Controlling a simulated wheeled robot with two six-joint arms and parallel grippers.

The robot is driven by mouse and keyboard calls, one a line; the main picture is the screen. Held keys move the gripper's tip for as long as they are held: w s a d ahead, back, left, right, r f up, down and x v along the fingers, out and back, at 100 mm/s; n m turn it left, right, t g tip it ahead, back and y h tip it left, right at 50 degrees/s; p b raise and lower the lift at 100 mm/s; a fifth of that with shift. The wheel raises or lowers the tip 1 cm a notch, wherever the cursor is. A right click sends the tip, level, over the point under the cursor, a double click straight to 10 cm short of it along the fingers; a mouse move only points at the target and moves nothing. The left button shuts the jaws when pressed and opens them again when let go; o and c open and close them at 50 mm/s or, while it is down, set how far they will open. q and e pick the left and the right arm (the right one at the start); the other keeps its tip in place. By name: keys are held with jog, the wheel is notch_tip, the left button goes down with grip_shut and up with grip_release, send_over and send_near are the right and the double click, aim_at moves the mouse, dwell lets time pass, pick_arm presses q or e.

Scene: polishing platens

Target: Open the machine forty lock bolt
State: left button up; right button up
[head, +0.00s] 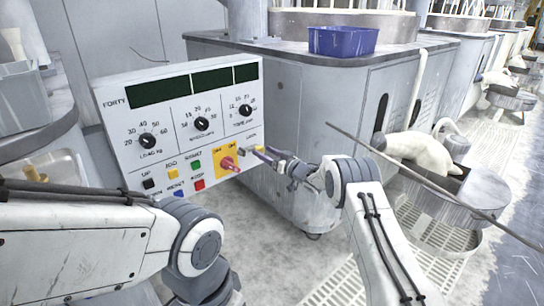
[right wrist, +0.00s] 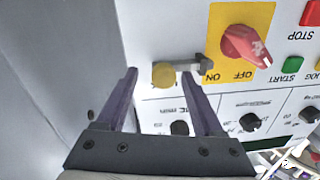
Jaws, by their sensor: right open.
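The machine forty control panel (head: 180,120) is white, with "FORTY" at its upper left. Its lock bolt (head: 247,149) is at the lower right, beside the red rotary switch (head: 229,163) on a yellow plate. In the right wrist view, the bolt has a round yellowish knob (right wrist: 164,76) and a dark grey bar (right wrist: 190,64); the red switch (right wrist: 245,47) is beside it. My right gripper (head: 262,153) is open at the bolt, its purple-grey fingers on either side of the knob in the wrist view. Contact cannot be told. My left gripper does not show.
Coloured buttons (head: 196,164) and dials (head: 201,124) sit close to the bolt. A grey machine cabinet (head: 300,100) stands behind, with a blue bin (head: 342,41) on top. A thin rod (head: 400,168) crosses near my right arm. Pale floor lies below.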

jog(key=p+v, duration=0.2)
jog(key=v, duration=0.8)
jog(key=shift+d, duration=0.1)
